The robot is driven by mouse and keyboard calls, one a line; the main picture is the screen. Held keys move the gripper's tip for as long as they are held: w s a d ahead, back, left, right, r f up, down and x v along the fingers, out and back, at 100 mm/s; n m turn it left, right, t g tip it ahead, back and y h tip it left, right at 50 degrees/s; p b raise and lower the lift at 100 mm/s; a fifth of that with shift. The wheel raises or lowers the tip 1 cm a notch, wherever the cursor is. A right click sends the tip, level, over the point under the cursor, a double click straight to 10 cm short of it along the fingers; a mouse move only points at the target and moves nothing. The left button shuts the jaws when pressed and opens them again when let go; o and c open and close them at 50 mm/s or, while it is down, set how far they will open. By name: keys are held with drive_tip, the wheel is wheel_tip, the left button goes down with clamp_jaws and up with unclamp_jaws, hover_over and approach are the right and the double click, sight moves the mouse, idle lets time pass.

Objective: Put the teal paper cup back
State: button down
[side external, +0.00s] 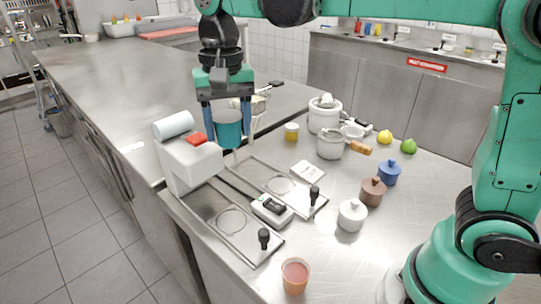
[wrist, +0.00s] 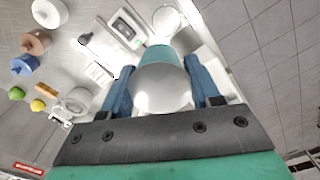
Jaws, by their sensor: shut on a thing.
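The teal paper cup (side external: 227,129) is held between the blue fingers of my gripper (side external: 227,137) in the side external view. It is raised above the counter, just right of a white box-shaped machine (side external: 190,158). In the wrist view the cup (wrist: 163,82) sits between both blue fingers of my gripper (wrist: 163,92), with its pale surface toward the camera. My gripper is shut on it. The cup looks roughly upright.
Two metal trays (side external: 215,221) with black-knobbed handles lie below. A small device (side external: 271,210), an orange cup (side external: 295,275), lidded jars (side external: 352,214), a pot (side external: 331,144) and a yellow cup (side external: 291,132) stand around. The long counter (side external: 110,80) behind is mostly clear.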

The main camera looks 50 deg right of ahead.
drive_tip(key=s+d+f+m, duration=0.2)
drive_tip(key=s+f+m, duration=0.1)
drive_tip(key=s+f, duration=0.2)
drive_tip(key=s+d+f+m, duration=0.2)
drive_tip(key=s+f+m, duration=0.2)
drive_tip(key=s+f, duration=0.1)
drive_tip(key=s+d+f+m, duration=0.2)
drive_tip(key=s+f+m, duration=0.1)
drive_tip(key=s+f, duration=0.2)
drive_tip(key=shift+s+d+f+m, duration=0.1)
drive_tip(key=shift+s+d+m, duration=0.15)
drive_tip(key=shift+s, duration=0.25)
drive_tip(key=shift+f, duration=1.6)
unclamp_jaws()
drive_tip(key=shift+r, duration=0.1)
wheel_tip(320, 180, up, 7)
